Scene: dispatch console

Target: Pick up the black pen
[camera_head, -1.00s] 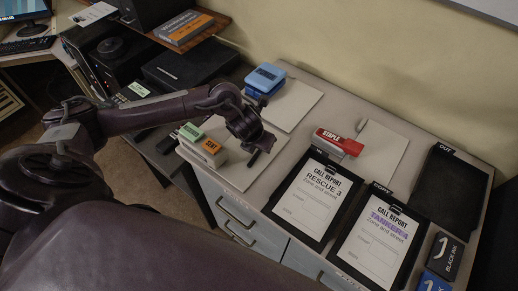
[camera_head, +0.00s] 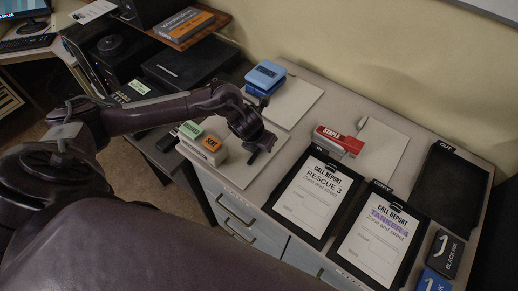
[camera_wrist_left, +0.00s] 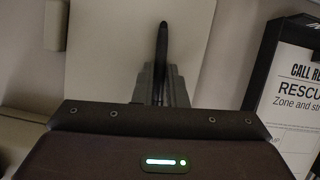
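The black pen (camera_wrist_left: 162,42) shows in the left wrist view as a dark upright shape between my left gripper's grey fingers (camera_wrist_left: 161,85). The fingers sit close together on both sides of it, and its lower part is hidden between them. In the head view my left gripper (camera_head: 257,148) is low over the pale pad at the front left of the cabinet top. A short dark end of the pen (camera_head: 252,158) shows under it. I cannot tell whether the pen touches the pad. My right gripper is not in view.
Green and orange stamps (camera_head: 210,149) stand just left of my gripper. A blue hole punch (camera_head: 265,76) is behind it.

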